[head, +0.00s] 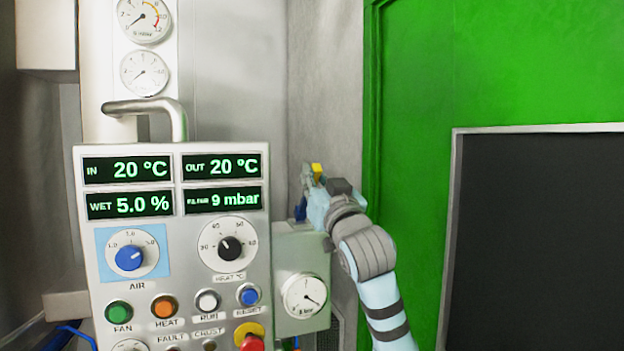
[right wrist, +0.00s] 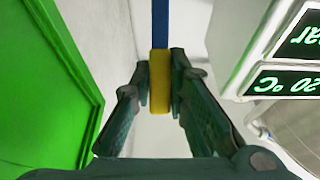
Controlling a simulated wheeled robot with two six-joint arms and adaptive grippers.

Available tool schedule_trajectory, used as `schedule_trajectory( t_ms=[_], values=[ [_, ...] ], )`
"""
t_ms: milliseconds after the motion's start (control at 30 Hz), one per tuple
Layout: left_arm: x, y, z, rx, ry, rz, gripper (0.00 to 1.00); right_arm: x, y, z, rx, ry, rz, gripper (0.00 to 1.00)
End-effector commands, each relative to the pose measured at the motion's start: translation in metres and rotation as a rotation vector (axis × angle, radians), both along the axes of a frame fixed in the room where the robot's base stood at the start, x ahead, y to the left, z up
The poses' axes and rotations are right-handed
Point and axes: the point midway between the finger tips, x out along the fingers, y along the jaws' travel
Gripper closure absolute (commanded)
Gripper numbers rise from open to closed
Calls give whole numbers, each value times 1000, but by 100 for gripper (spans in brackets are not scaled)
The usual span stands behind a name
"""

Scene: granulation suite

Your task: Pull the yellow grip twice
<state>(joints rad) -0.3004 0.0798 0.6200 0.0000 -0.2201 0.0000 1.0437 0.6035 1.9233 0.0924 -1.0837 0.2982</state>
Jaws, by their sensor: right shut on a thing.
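The yellow grip (right wrist: 159,84) sits between the two fingers of my right gripper (right wrist: 160,90) in the right wrist view, with a finger against each side. A blue bar or strap (right wrist: 160,22) runs from the grip's far end. In the head view the yellow grip (head: 316,170) shows as a small patch at the tip of my right gripper (head: 312,182), right of the control panel. My right gripper is shut on it. My left gripper is not in view.
The control panel (head: 172,285) with displays, knobs and buttons stands left of my right arm. A grey box with a dial gauge (head: 304,296) is just below the gripper. A green door frame (head: 410,150) with a dark pane (head: 545,240) is on the right.

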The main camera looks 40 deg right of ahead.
Motion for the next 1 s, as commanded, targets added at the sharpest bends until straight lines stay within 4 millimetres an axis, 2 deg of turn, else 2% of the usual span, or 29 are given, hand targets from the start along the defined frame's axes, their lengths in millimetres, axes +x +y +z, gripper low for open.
schedule_trajectory(
  t_ms=[333,633,1000],
  values=[
    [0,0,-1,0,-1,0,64,-1,0,-2,1,3,0,100],
    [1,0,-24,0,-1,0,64,-14,5,-25,2,5,0,100],
    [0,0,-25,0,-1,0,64,-16,6,-25,1,4,1,100]
  ],
)
